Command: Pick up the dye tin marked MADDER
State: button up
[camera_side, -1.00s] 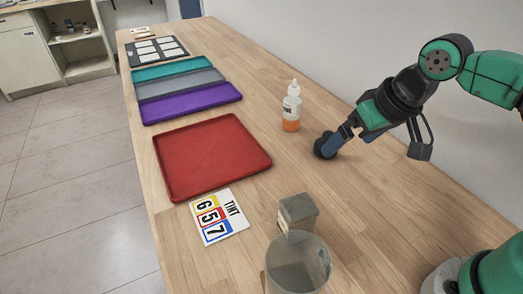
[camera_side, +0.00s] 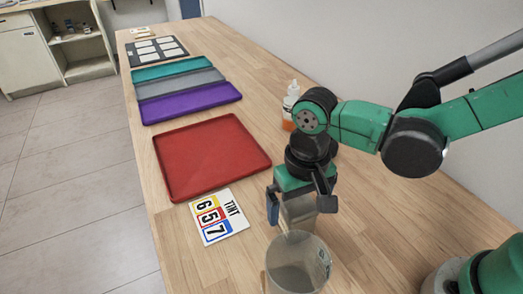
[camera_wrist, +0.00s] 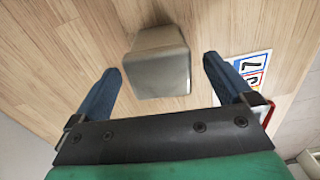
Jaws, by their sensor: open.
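A grey box-shaped tin (camera_side: 298,212) stands on the wooden table behind a clear cup. Its marking cannot be read in either view. My gripper (camera_side: 300,205) points down over the tin, with its fingers apart on either side of it in the side view. In the wrist view the tin (camera_wrist: 160,65) shows between the two blue fingers of my open gripper (camera_wrist: 163,72), with a gap on each side. The tin is not gripped.
The clear cup (camera_side: 297,268) stands close in front of the tin. A TINT number card (camera_side: 217,217) lies to the left, near a red tray (camera_side: 212,157). Purple, grey and teal trays lie farther back. A dropper bottle (camera_side: 290,98) is partly behind my arm.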

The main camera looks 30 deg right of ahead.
jog(key=shift+f, duration=0.25)
jog(key=c, duration=1.4)
jog(key=shift+r, duration=0.1)
